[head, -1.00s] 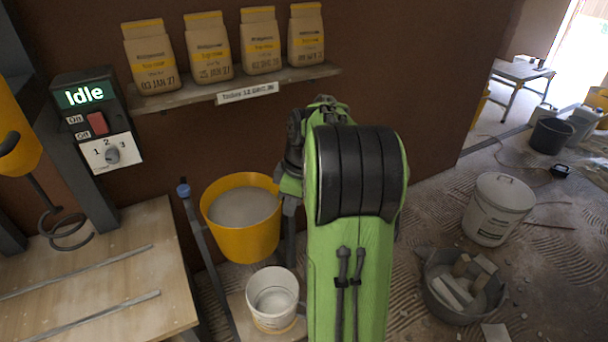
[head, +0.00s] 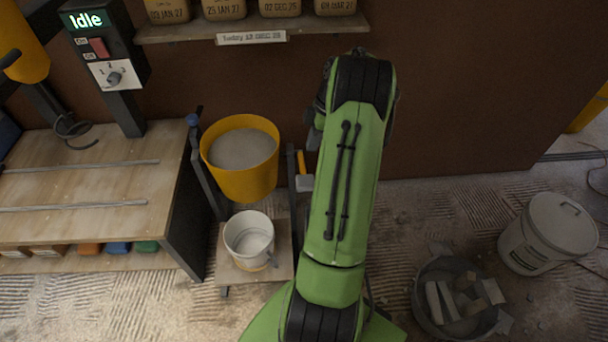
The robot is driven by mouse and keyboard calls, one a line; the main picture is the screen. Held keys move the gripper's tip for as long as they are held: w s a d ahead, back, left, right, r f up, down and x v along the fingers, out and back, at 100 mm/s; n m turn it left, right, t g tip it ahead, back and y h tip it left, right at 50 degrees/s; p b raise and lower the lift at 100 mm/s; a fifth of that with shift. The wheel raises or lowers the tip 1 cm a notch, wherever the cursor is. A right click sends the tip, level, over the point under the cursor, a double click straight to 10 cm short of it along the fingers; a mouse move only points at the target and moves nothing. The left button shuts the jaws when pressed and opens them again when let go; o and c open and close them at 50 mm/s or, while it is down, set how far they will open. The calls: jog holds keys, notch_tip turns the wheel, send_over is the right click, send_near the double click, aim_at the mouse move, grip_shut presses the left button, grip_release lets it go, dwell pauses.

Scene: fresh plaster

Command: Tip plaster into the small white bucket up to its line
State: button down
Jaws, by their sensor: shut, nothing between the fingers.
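The yellow bucket (head: 240,182) hangs upright between dark posts and holds grey plaster (head: 243,148), whose surface lies below the rim. The small white bucket (head: 248,240) stands upright below it on a wooden board (head: 236,275). Its inside looks pale; I cannot make out its line or any plaster in it. A blue knob (head: 192,119) tops the left post. My green arm rises right of both buckets. Grey parts of my arm's far end show beside the yellow bucket, but my gripper's fingers are hidden behind the arm.
A control box (head: 95,50) reading "Idle" stands over the wooden bench (head: 80,180) at left. Dated bags stand on the wall shelf (head: 190,30). A lidded white bucket (head: 548,233) and a dark tub of rubble (head: 455,300) stand on the floor at right.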

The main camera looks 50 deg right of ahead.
jog(key=f, duration=0.1)
jog(key=b, duration=0.3)
send_near(301, 186)
jog(key=x, duration=0.5)
jog(key=shift+w+a, duration=0.1)
jog(key=shift+w, duration=0.25)
jog(key=shift+s+f, duration=0.1)
jog(key=shift+f, duration=0.45)
jog(key=shift+a+f, duration=0.1)
jog(key=shift+f, duration=0.05)
